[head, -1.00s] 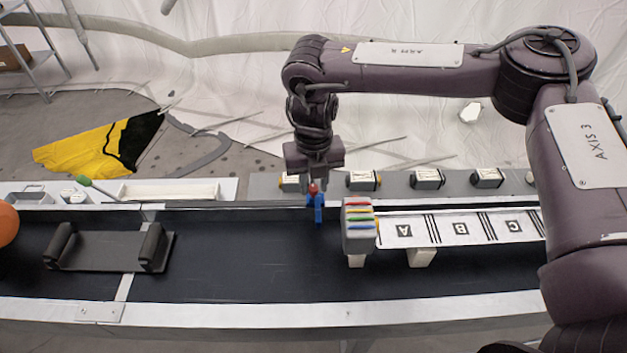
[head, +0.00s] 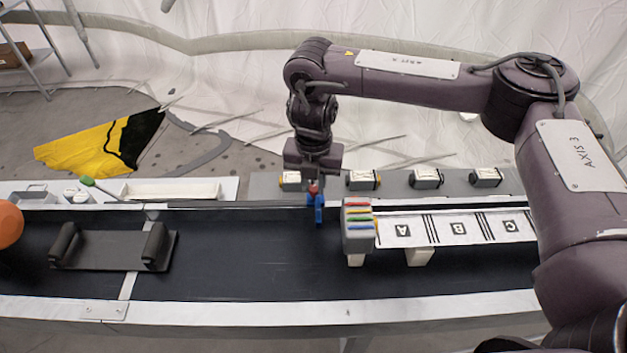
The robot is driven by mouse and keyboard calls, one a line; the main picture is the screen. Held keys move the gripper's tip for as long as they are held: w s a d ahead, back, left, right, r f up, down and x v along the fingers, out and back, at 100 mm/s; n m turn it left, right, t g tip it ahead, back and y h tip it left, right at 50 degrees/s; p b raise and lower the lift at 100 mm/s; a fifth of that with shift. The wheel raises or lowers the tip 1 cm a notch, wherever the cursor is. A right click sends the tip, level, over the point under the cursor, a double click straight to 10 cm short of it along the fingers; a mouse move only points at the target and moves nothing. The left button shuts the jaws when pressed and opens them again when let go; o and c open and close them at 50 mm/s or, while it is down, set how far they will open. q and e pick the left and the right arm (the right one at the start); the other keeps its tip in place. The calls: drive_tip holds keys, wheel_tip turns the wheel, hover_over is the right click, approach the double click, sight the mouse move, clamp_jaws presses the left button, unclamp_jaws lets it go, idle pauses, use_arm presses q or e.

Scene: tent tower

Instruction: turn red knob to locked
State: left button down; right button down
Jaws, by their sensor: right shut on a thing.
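The red knob (head: 313,189) is a small red spot at the far edge of the dark belt, directly under my right gripper (head: 316,182). The gripper points down from above and is shut on it; the fingertips are small and partly hide the knob. A blue piece (head: 319,210) shows just below the red part, hanging over the belt's far side. I cannot tell whether it belongs to the same thing. No locked mark or pointer on the knob is readable. My left gripper is not in view.
A grey block with coloured strips (head: 358,228) stands close right of the gripper, beside a white board marked A, B, C (head: 458,229). Several labelled boxes (head: 427,178) line the ledge behind. A dark cradle (head: 112,250) and an orange ball (head: 8,224) are at left. The belt's middle is clear.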

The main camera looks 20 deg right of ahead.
sight(314, 188)
drive_tip(key=c, duration=1.3)
unclamp_jaws()
drive_tip(key=shift+r, duration=0.15)
wheel_tip(314, 188, up, 8)
drive_tip(key=shift+f+p, duration=0.2)
drive_tip(key=shift+p, duration=0.1)
